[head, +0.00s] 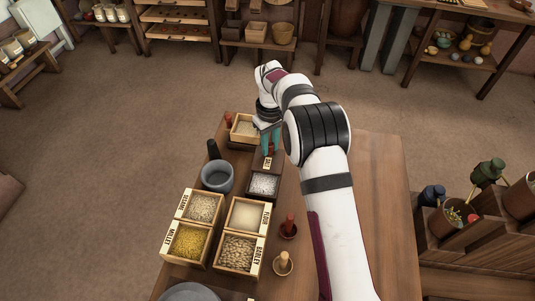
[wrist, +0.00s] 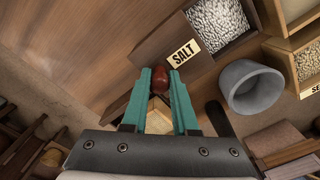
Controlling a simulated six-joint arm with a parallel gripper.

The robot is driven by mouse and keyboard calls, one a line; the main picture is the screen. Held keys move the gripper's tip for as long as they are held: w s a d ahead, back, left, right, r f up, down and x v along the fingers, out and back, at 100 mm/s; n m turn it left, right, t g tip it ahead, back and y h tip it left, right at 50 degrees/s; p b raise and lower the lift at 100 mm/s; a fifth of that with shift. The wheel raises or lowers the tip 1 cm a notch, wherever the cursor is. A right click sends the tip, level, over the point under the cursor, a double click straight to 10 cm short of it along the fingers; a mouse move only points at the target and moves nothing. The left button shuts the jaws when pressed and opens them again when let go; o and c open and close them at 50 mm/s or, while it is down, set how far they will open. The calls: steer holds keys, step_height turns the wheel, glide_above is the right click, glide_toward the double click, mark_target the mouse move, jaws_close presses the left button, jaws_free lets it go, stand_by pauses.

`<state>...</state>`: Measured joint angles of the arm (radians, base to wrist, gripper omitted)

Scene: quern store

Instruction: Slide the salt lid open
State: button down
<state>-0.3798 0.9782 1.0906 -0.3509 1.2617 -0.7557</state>
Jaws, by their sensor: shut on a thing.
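The salt box (head: 250,190) is dark wood and stands on the table, with white salt (head: 264,184) showing in its open near part. Its dark lid, beside the pale SALT label (head: 267,162), covers the far end. In the wrist view the SALT label (wrist: 183,54) lies between the exposed salt (wrist: 215,22) and a red-brown knob (wrist: 160,80). My gripper (wrist: 160,82) has teal fingers shut on this knob. In the head view my gripper (head: 270,140) is at the far end of the box; the knob is hidden there.
A grey stone mortar (head: 217,177) stands left of the salt box. Several open grain boxes (head: 239,252) are nearer. A light wooden box (head: 243,128) stands just beyond and left. Two small knobbed items, red (head: 289,226) and pale (head: 283,263), stand right. The table's right side is bare.

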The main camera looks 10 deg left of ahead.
mark_target(270, 144)
steer(key=c, duration=0.7)
jaws_free()
step_height(270, 144, up, 16)
